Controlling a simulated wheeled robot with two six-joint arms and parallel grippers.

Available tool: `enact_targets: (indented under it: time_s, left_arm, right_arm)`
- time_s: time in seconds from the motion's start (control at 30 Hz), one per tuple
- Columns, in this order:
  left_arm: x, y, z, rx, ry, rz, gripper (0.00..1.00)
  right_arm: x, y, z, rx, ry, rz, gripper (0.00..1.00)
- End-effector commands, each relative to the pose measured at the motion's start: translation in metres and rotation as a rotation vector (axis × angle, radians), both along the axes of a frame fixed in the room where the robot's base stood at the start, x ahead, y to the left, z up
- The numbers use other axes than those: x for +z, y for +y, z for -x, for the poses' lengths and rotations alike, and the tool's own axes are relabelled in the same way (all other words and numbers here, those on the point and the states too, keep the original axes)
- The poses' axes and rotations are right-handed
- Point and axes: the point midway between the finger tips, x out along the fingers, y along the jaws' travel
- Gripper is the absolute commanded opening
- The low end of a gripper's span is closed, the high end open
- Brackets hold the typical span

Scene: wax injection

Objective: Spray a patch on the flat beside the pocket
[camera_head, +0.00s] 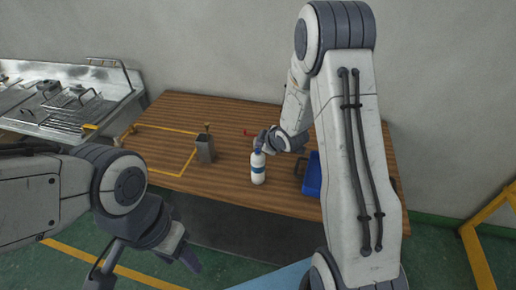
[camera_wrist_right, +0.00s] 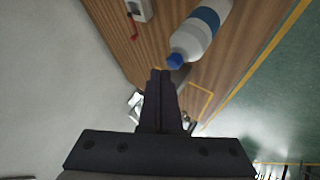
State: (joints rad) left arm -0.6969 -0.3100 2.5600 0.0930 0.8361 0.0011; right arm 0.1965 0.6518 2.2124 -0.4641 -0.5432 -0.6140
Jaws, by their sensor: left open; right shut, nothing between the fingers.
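A white bottle with a blue band (camera_head: 258,170) stands upright on the wooden table (camera_head: 235,118). The bottle (camera_wrist_right: 203,28) and its blue cap (camera_wrist_right: 176,60) also show in the right wrist view. My right gripper (camera_head: 264,139) is shut and empty, close to the bottle's top; its closed fingers (camera_wrist_right: 160,78) point toward the area beside the cap. I cannot tell whether they touch it. A grey metal block (camera_head: 205,150) stands left of the bottle; its top looks dark and hollow. My left gripper (camera_head: 145,266) is open and empty in front of the table, low in the picture.
A blue bin (camera_head: 312,180) stands right of the bottle, partly hidden by my right arm. A small red item (camera_head: 250,133) lies behind the bottle. Yellow lines (camera_head: 165,128) mark an area left of the block. A metal bench (camera_head: 75,100) stands at the far left.

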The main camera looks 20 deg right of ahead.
Motion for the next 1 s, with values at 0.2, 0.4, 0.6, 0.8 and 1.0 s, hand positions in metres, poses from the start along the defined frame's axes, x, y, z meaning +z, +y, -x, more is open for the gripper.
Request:
enact_targets:
  time_s: [0.2, 0.4, 0.6, 0.8, 1.0]
  left_arm:
    - [0.007, 0.0, 0.0, 0.0, 0.0, 0.0, 0.56]
    - [0.023, 0.0, 0.0, 0.0, 0.0, 0.0, 0.56]
    - [0.038, 0.0, 0.0, 0.0, 0.0, 0.0, 0.56]
    - [0.046, 0.0, 0.0, 0.0, 0.0, 0.0, 0.56]
    - [0.044, 0.0, 0.0, 0.0, 0.0, 0.0, 0.56]
  right_arm:
    - [0.01, 0.0, 0.0, 0.0, -0.001, 0.0, 0.0]
    - [0.03, 0.0, 0.0, 0.0, 0.0, 0.0, 0.0]
    - [0.051, 0.0, 0.0, -0.001, -0.001, 0.0, 0.0]
    - [0.061, 0.0, 0.0, 0.0, 0.0, 0.0, 0.0]
    - [0.06, 0.0, 0.0, 0.0, 0.0, 0.0, 0.0]
